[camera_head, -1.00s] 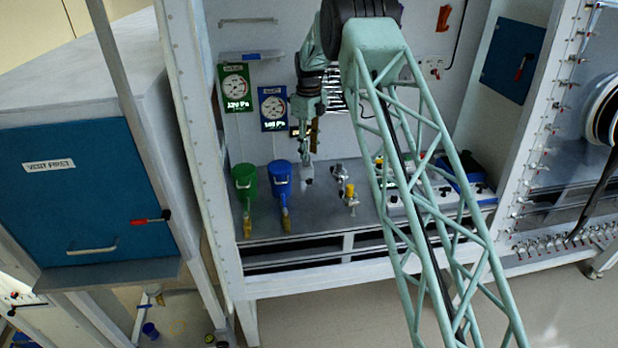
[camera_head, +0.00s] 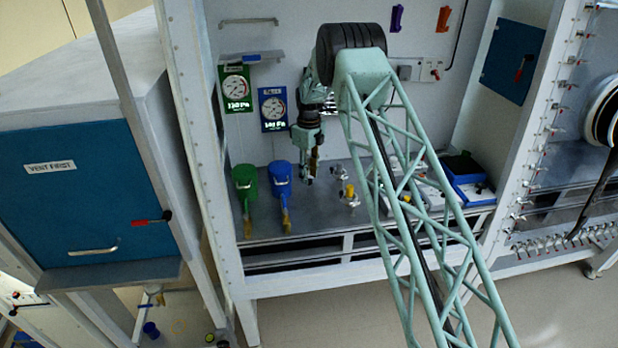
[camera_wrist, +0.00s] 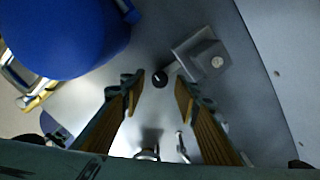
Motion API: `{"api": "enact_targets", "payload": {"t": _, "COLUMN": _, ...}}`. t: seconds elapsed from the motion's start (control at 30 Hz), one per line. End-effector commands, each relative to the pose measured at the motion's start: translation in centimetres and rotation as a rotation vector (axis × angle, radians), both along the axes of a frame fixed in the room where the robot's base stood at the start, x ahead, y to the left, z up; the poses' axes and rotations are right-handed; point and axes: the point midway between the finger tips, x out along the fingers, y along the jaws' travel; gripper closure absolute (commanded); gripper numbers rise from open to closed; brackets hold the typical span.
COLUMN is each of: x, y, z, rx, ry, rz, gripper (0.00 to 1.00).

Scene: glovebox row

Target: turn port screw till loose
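A small grey metal block (camera_wrist: 198,56) with a pale round screw-like spot (camera_wrist: 217,62) on its face stands on the grey bench, just beyond my fingertips in the wrist view. A black round knob (camera_wrist: 160,79) projects from it, between the fingertips in the picture. I cannot tell which of these is the port screw. My gripper (camera_wrist: 158,92) is open, with a clear gap between its fingers, and no contact with the knob is visible. In the head view my gripper (camera_head: 309,176) points down low over the bench, right of the blue canister (camera_head: 281,176), and hides the block.
The blue canister is close on the left in the wrist view (camera_wrist: 65,35). A green canister (camera_head: 244,180) stands farther left. Valve fittings with a yellow part (camera_head: 350,192) stand to the right. Two gauges (camera_head: 237,88) (camera_head: 273,108) hang on the back wall.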

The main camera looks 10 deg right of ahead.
Motion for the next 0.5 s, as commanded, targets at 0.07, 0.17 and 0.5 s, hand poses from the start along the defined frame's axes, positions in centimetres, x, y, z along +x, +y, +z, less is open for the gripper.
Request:
{"api": "enact_targets", "payload": {"t": 0.07, "x": -0.02, "y": -0.01, "z": -0.63, "rx": 0.0, "ry": 0.0, "rz": 0.0, "gripper": 0.71}}
{"api": "enact_targets", "payload": {"t": 0.17, "x": -0.03, "y": 0.0, "z": -1.12, "rx": 0.0, "ry": 0.001, "rz": 0.0, "gripper": 0.71}}
{"api": "enact_targets", "payload": {"t": 0.5, "x": -0.03, "y": 0.0, "z": -1.41, "rx": 0.0, "ry": 0.0, "rz": 0.0, "gripper": 0.71}}
